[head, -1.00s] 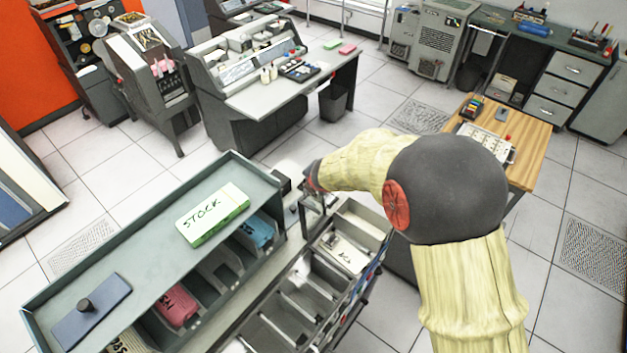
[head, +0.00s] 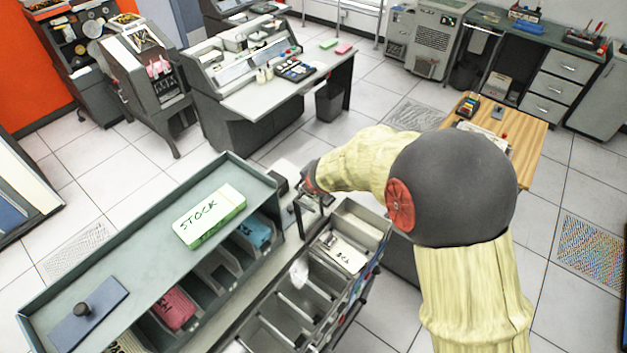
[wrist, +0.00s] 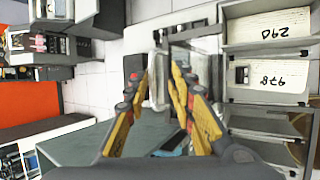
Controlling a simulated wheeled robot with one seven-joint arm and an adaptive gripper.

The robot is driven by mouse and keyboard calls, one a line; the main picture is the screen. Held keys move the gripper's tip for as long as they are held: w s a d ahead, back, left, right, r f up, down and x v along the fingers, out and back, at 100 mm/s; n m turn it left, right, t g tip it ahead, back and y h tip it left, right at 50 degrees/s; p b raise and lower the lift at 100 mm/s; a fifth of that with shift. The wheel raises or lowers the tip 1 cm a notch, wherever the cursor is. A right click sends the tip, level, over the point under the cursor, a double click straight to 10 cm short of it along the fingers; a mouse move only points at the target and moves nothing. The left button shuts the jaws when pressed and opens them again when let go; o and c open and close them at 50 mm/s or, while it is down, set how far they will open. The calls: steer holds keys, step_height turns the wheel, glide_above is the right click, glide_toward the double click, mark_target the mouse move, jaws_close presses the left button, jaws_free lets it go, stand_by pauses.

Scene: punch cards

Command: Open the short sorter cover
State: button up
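The sorter (head: 262,330) is a long grey machine with a row of open pockets, running along the lower middle of the head view. At its far end, a whitish rounded part (head: 287,168) shows behind my gripper (head: 308,203). I cannot tell for sure which part is the short cover. In the wrist view my gripper (wrist: 158,82) has its two yellow and black fingers apart. A pale upright part (wrist: 158,72) and a grey metal frame (wrist: 201,34) lie beyond the fingertips. Nothing is clearly held, and contact cannot be told.
A grey-green shelf unit (head: 122,247) stands left of the sorter, with a green STOCK box (head: 209,215) and a dark blue plate with a knob (head: 88,313) on top. White card decks (head: 342,252) lie in the sorter's pockets. A wooden table (head: 528,150) stands behind my arm.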

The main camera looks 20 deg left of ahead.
steer(key=v, duration=1)
steer(key=shift+s+r, duration=0.1)
steer(key=shift+r, duration=0.1)
stand_by(0.4)
